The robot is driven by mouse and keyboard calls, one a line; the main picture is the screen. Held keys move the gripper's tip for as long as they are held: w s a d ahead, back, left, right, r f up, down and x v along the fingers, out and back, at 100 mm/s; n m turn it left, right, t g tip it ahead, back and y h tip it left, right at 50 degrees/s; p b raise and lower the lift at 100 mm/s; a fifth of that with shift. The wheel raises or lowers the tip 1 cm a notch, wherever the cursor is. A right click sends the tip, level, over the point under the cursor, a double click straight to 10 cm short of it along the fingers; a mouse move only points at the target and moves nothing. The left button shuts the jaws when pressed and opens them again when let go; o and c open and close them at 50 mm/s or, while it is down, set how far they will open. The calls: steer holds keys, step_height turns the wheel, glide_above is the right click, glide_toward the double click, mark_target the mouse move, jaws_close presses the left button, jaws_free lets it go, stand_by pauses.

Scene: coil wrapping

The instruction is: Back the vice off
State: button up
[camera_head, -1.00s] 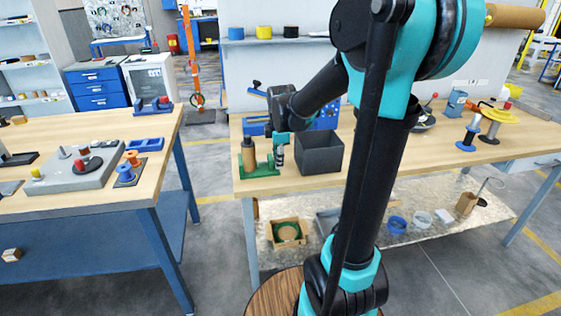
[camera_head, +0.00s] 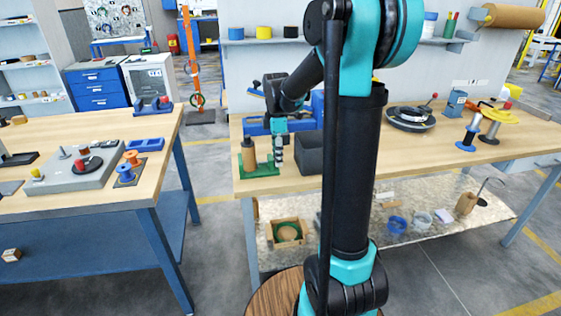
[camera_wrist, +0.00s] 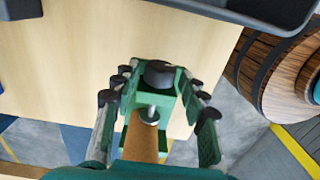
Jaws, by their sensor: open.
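The green vice (camera_head: 262,171) stands at the left front of the middle bench. A brown cylinder (camera_head: 249,156) stands upright at its left end. In the wrist view, the vice (camera_wrist: 148,97) shows a black round knob (camera_wrist: 160,74), a metal screw (camera_wrist: 150,115) and the brown piece (camera_wrist: 140,146) behind it. My gripper (camera_head: 279,158) points down at the vice's right end. In the wrist view, my gripper (camera_wrist: 160,82) is open, with one finger on each side of the knob. I cannot tell whether either finger touches it.
A dark grey open box (camera_head: 309,160) stands close to the right of my gripper. A blue fixture (camera_head: 257,126) lies behind it. A round black device (camera_head: 410,118) sits farther right. The bench top (camera_head: 420,150) in front of that device is clear.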

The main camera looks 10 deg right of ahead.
steer(key=shift+w, duration=0.1)
steer(key=shift+w+f+g, duration=0.1)
steer(key=shift+w+g, duration=0.15)
steer(key=shift+g, duration=0.65)
steer(key=shift+w+g, duration=0.1)
steer(key=shift+g, duration=0.8)
steer(key=c, duration=0.7)
steer(key=shift+s+t, duration=0.4)
steer(key=shift+t, duration=1.4)
